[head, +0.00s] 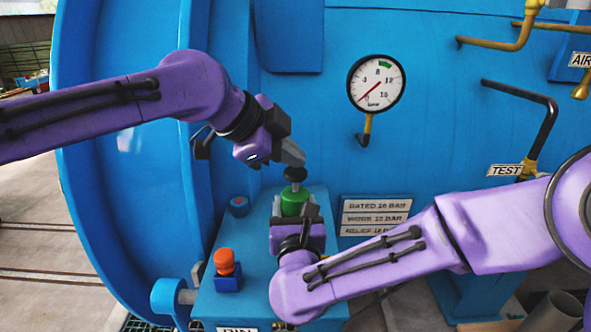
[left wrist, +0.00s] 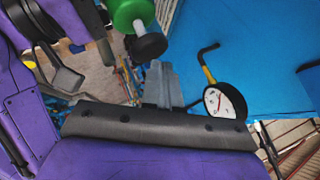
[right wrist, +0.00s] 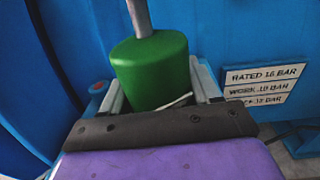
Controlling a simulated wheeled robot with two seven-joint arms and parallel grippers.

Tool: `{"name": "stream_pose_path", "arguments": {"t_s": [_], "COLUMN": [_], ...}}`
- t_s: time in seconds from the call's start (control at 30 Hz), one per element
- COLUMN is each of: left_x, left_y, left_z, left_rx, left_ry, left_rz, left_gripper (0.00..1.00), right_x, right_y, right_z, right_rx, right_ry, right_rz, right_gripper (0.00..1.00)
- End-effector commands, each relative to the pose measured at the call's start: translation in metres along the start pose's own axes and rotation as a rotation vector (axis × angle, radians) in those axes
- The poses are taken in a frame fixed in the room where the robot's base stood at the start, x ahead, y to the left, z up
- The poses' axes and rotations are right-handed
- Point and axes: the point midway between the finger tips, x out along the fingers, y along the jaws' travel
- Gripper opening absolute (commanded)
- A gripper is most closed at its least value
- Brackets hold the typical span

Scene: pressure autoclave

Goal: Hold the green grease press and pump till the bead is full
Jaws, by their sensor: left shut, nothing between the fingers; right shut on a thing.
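The green grease press (head: 294,203) stands upright on the blue box, with a grey rod and a black knob (head: 295,174) on top. My right gripper (head: 296,213) is shut around its green body; the right wrist view shows the press (right wrist: 151,72) between the fingers. My left gripper (head: 293,160) is shut and empty, its tips just above the knob. In the left wrist view the knob (left wrist: 150,46) is beside the closed fingers (left wrist: 163,85); I cannot tell if they touch. A thin pale strip (right wrist: 175,103) crosses the press's lower front. I cannot make out the bead for certain.
A blue box (head: 258,275) carries an orange-red knob (head: 224,262) and a small blue fitting (head: 239,206). Behind are the blue vessel wall, a pressure gauge (head: 376,83) and rating plates (head: 375,216). Pipes with TEST and AIR labels are at the right.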

Motion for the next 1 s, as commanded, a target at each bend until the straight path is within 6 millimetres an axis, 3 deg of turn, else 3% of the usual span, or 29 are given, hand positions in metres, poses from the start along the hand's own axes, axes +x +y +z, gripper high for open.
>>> {"name": "stream_pose_path", "arguments": {"t_s": [1.0], "left_x": [0.0093], "left_y": [0.0065], "left_z": [0.0069], "left_rx": [0.001], "left_ry": [-0.002], "left_rz": [0.001], "left_gripper": [0.0], "right_x": [-0.0001], "right_y": [0.0002], "right_z": [-0.0001], "right_rx": [0.0], "right_ry": [0.0], "right_rz": [0.001], "right_gripper": [0.11]}}
